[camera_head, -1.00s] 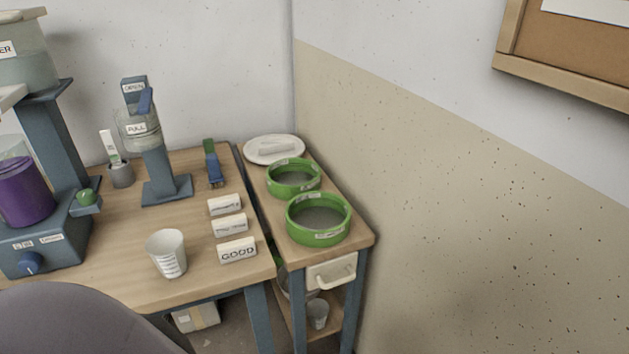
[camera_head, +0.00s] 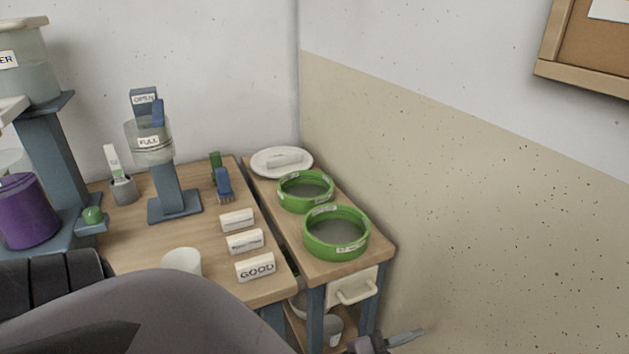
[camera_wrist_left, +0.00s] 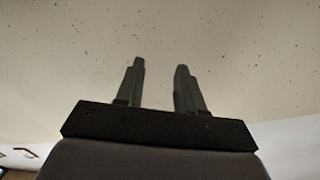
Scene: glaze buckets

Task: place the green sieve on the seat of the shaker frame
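Two green sieves with grey mesh lie on the narrow side table (camera_head: 325,272): a nearer one (camera_head: 337,253) at the front and a farther one (camera_head: 306,206) behind it. Both rims carry small labels, too small to read. My left arm crosses the bottom of the head view, and part of my left gripper (camera_head: 405,338) shows at lower right, in front of the side table. The left wrist view shows the left gripper (camera_wrist_left: 160,75) with fingers apart and nothing between them, facing the beige wall. I cannot make out the shaker frame. My right gripper is not in view.
A white plate (camera_head: 262,167) lies behind the sieves. A wall closes off the right.

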